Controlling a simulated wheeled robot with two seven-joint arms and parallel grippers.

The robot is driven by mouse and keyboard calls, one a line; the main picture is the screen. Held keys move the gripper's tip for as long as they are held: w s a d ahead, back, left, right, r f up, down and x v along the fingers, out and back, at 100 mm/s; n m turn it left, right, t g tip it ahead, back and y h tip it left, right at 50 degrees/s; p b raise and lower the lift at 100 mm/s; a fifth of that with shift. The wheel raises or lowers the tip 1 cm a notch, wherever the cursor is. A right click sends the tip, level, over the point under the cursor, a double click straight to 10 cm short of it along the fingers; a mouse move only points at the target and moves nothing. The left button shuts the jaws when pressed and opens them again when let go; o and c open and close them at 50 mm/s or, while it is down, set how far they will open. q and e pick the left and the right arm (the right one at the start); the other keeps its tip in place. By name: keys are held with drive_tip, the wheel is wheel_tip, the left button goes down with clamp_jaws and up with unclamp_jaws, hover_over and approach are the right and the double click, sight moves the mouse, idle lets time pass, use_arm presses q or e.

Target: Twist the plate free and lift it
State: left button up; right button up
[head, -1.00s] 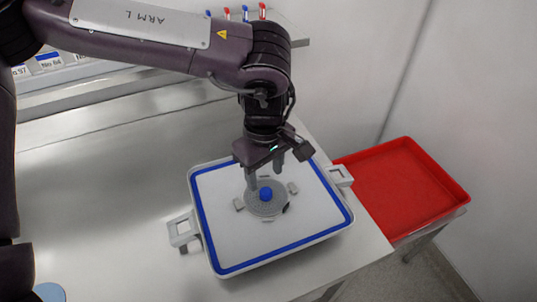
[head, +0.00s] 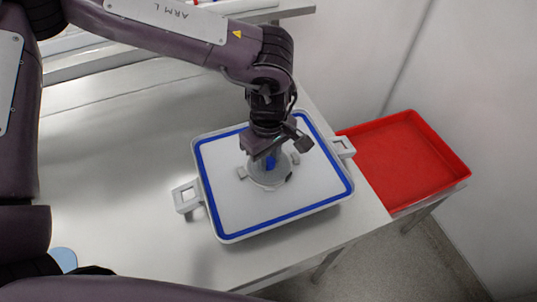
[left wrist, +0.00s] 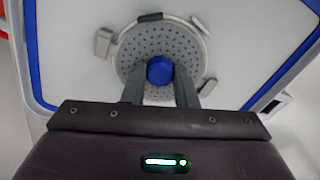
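The plate (head: 262,181) is a round grey perforated disc with small grey tabs around its rim. It lies on a white panel with a blue border and also shows in the left wrist view (left wrist: 190,47). A blue knob (left wrist: 160,70) stands at its middle, partly hidden behind my gripper in the head view (head: 270,163). My left gripper (head: 268,160) points down over the plate. Its two fingers (left wrist: 160,80) are apart, one on each side of the knob. I cannot tell whether they touch it. My right gripper is not in view.
The panel belongs to a white tray-like unit (head: 242,237) with a handle at each side, on a metal bench (head: 110,150). A red tray (head: 405,160) stands to the right of the bench. The bench is clear left of the unit.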

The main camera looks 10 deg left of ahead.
sight(268, 161)
use_arm(q)
drive_tip(key=c, duration=0.3)
drive_tip(key=n, duration=0.3)
drive_tip(key=shift+n+p, duration=0.3)
drive_tip(key=shift+p, duration=0.05)
drive_tip(key=n, duration=0.4)
drive_tip(key=shift+r, duration=0.1)
drive_tip(key=shift+r+p, duration=2.8)
drive_tip(key=shift+r, duration=0.65)
